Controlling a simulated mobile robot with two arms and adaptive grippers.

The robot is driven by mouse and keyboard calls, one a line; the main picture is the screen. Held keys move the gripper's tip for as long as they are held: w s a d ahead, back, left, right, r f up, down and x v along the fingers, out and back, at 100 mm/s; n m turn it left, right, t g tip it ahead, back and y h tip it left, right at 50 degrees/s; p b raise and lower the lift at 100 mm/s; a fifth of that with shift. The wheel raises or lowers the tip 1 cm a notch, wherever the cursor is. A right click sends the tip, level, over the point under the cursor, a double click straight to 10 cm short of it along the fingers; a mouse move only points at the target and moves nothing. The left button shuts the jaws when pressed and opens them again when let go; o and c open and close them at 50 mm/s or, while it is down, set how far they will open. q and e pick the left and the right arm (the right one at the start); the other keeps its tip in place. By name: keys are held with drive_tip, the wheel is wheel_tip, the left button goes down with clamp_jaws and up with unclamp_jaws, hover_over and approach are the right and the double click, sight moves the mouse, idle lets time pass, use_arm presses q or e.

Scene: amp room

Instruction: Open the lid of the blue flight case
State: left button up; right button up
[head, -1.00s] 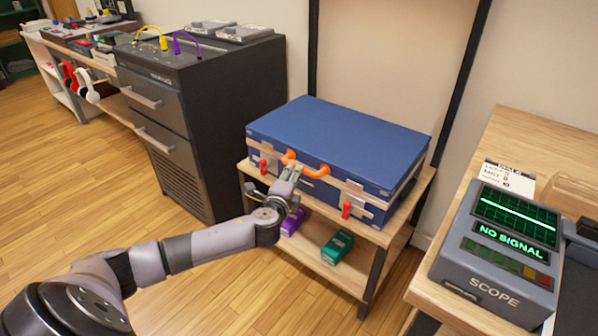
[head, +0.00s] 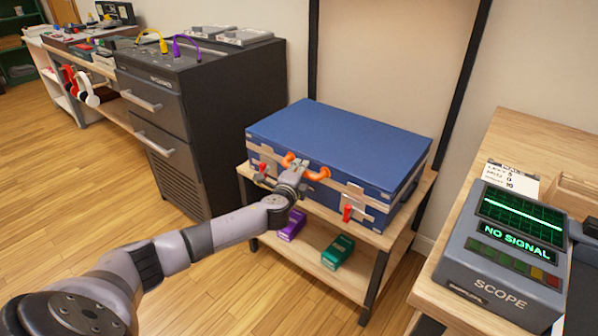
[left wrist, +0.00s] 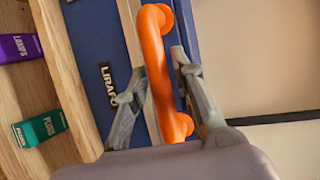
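The blue flight case (head: 345,140) stands on a wooden rack, its lid down. It also fills the middle of the left wrist view (left wrist: 92,45). An orange handle (head: 319,175) sits on its front, between two red latches, one at the left (head: 262,168) and one at the right (head: 347,213). My left gripper (head: 300,166) is at the handle and hides its middle. In the left wrist view the open fingers (left wrist: 160,66) stand on either side of the orange handle (left wrist: 157,48), with a gap visible. My right gripper is not in view.
The rack's lower shelf (head: 318,262) holds a purple box (head: 292,225) and a green box (head: 338,251). A dark drawer cabinet (head: 190,110) stands left of the rack. A bench with a scope (head: 500,250) is at the right. The wall is close behind the case.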

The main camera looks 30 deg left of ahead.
use_arm(q)
clamp_jaws()
idle(0.4)
